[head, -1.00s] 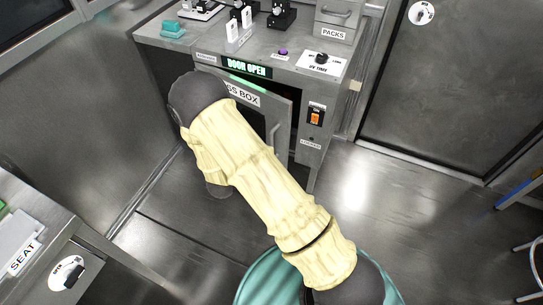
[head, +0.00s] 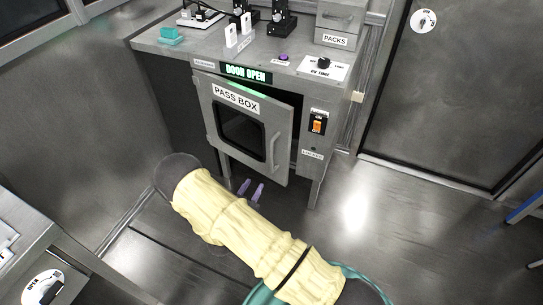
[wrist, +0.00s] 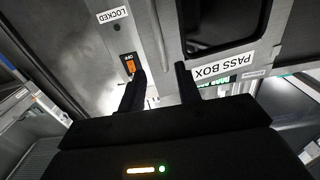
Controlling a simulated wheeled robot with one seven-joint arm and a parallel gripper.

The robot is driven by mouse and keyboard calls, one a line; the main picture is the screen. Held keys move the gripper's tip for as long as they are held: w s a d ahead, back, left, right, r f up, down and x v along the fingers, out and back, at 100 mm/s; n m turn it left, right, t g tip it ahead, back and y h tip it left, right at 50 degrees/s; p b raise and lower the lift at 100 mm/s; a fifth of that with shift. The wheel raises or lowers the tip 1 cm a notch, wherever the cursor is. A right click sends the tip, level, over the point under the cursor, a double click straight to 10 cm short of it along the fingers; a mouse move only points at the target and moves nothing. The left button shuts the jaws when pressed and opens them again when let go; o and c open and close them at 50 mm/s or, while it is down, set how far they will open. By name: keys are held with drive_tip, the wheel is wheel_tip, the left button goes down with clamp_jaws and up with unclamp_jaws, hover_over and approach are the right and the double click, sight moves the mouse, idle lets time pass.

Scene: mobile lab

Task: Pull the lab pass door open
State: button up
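The pass box door (head: 262,163) is grey with a dark window and a "PASS BOX" label. It stands ajar, with a dark gap along its top and right side. Its bar handle (head: 273,152) is on the right side. The display (head: 246,74) above reads "DOOR OPEN". My gripper (head: 251,189) is just below the door's lower edge, fingers apart and apparently clear of the handle. In the wrist view, my gripper (wrist: 163,80) is open and empty, with the door's label (wrist: 222,65) at the right, upside down.
An orange switch (head: 317,125) sits on the cabinet right of the door; it also shows in the wrist view (wrist: 130,65). The counter (head: 185,46) above holds instruments and a "PACKS" box (head: 338,24). Open floor (head: 385,215) lies to the right.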

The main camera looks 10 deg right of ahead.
sight(271, 157)
drive_tip(key=b+x, duration=0.2)
drive_tip(key=x, duration=1.4)
clamp_jaws()
